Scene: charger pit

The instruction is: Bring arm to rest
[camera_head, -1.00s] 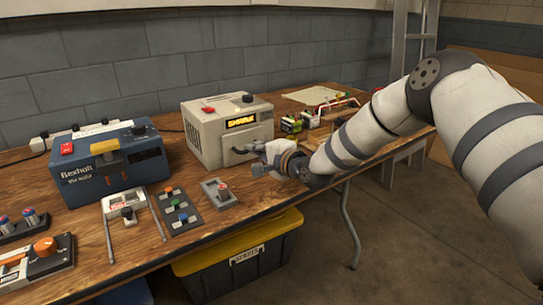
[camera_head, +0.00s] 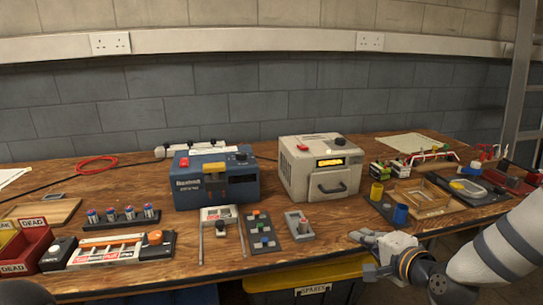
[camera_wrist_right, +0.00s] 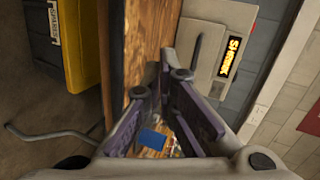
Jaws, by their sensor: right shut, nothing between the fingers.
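My right gripper (camera_head: 362,238) is shut and empty. In the head view it points left, just above the front edge of the wooden bench (camera_head: 330,225), in front of the grey charger (camera_head: 312,180). My right arm (camera_head: 490,260) comes in from the lower right. In the right wrist view the fingers (camera_wrist_right: 162,88) show close up with nothing held, and the grey charger's lit display (camera_wrist_right: 231,57) is beyond them. My left gripper is not in view.
A blue charger (camera_head: 215,180) stands left of the grey one. A yellow-lidded bin (camera_head: 290,285) is below the bench edge. A ladder (camera_head: 522,80) stands at right.

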